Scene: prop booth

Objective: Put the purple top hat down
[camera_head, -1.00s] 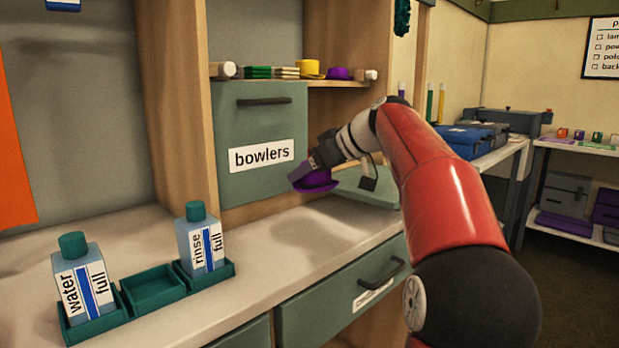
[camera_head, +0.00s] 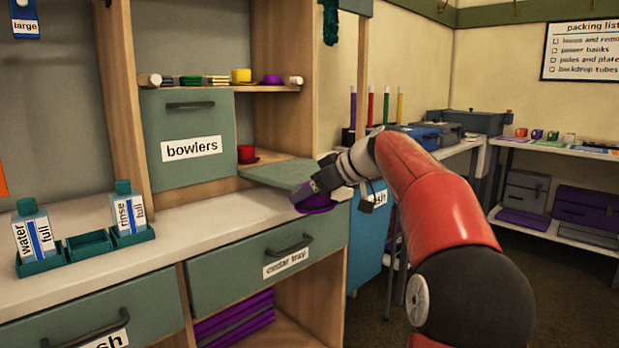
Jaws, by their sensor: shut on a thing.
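My gripper (camera_head: 313,190) is shut on a purple top hat (camera_head: 316,203) and holds it in front of the cabinet's right side. The hat overlaps the right end of the worktop and the lowered green flap (camera_head: 268,174) in the picture. I cannot tell whether it touches either. The gripper hides part of the hat. My red arm reaches in from the lower right.
A red hat (camera_head: 246,154) sits in the open compartment behind the flap. The "bowlers" door (camera_head: 187,127) is shut. Bottles (camera_head: 128,207) stand in a green rack on the worktop (camera_head: 180,222).

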